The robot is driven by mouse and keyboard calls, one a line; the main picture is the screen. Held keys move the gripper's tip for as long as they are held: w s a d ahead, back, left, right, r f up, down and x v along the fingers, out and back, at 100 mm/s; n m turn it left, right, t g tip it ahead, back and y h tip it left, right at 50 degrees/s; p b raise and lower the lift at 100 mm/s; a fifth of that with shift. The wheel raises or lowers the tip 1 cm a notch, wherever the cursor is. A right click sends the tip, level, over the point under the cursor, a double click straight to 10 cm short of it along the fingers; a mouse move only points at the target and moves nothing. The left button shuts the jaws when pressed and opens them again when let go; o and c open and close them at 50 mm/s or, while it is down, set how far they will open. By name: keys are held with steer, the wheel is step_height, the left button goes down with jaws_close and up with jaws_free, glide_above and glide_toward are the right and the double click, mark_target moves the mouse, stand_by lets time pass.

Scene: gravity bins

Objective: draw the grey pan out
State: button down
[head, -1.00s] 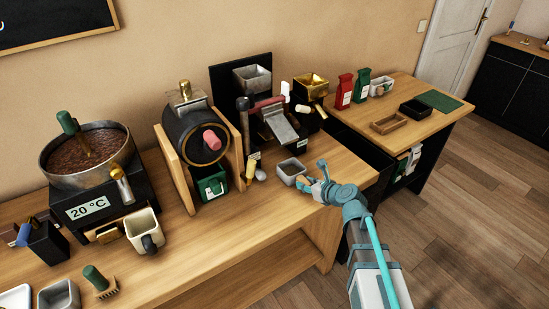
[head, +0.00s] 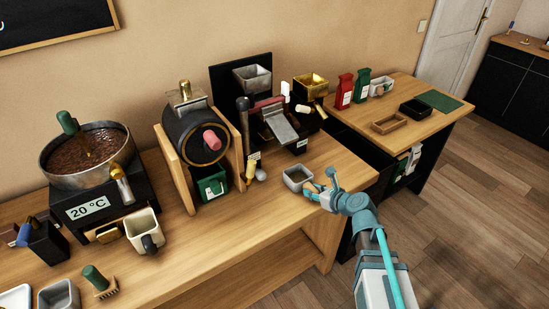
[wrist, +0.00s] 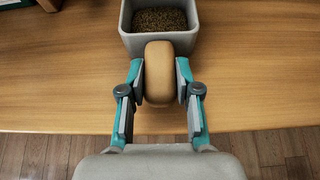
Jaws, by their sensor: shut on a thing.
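The grey pan (head: 297,178) is a small square open box with a rounded tan wooden handle. It stands on the wooden bench near its front right edge, to the right of the small scoops. In the wrist view, the pan (wrist: 128,42) holds dark brown grains, and its handle (wrist: 158,72) points toward me. My gripper (head: 317,190) is shut on the handle from the front right. In the wrist view the fingers of my gripper (wrist: 158,85) press on both sides of the handle.
Behind the pan stands a black machine with a sloping grey chute (head: 280,128). A yellow-handled scoop (head: 250,170) lies to the left. The bench's front edge is close to my gripper.

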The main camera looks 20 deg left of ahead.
steer(key=shift+s+d, duration=0.25)
steer(key=c, duration=0.7)
jaws_free()
